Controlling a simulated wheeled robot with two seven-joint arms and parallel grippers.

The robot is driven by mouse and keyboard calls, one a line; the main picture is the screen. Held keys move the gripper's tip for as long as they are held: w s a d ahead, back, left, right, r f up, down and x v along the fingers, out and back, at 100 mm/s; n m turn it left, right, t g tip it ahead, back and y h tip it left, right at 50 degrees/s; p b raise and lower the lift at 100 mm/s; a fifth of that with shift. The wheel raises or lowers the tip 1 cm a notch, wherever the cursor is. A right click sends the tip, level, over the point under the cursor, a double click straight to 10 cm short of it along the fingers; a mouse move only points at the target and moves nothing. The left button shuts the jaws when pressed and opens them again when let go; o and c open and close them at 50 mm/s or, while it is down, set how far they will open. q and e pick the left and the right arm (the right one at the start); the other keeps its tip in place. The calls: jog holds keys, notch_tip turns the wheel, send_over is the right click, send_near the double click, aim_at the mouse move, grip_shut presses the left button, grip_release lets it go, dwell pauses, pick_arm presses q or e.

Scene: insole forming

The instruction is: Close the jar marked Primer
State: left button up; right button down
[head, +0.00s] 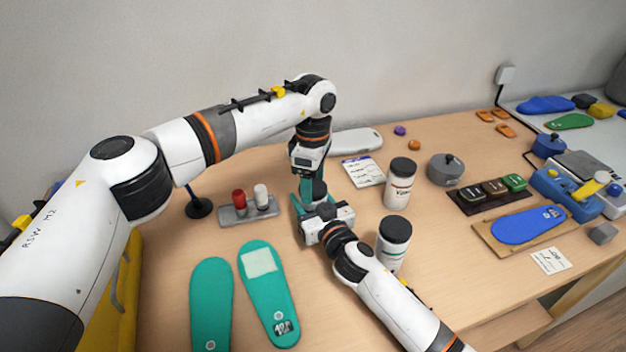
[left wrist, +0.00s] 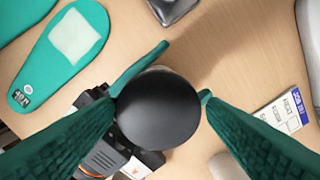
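A round black lid (left wrist: 158,110) fills the middle of the left wrist view. In the head view the same dark lid (head: 320,188) shows small between the grippers. My left gripper (head: 308,190) points straight down, its teal fingers at opposite edges of the lid, seemingly gripping it. My right gripper (head: 310,207) comes in low from the front, and one teal finger (left wrist: 140,68) runs beside the lid. Any jar body under the lid is hidden, and so is the right gripper's hold. Two white jars with black lids, a rear one (head: 399,188) and a front one (head: 391,252), stand to the right, labels unreadable.
A grey stand (head: 235,214) with a red and a white peg is to the left. Teal insoles (head: 270,300) lie in front. A paper card (head: 363,171), a grey pot (head: 445,171) and a dark tray (head: 464,203) of blocks are right. A blue insole (head: 528,225) lies on a board.

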pick_arm(q)
jog(key=shift+o, duration=1)
notch_tip(320, 180, up, 12)
pick_arm(e)
jog(key=shift+c, duration=2.2)
grip_release()
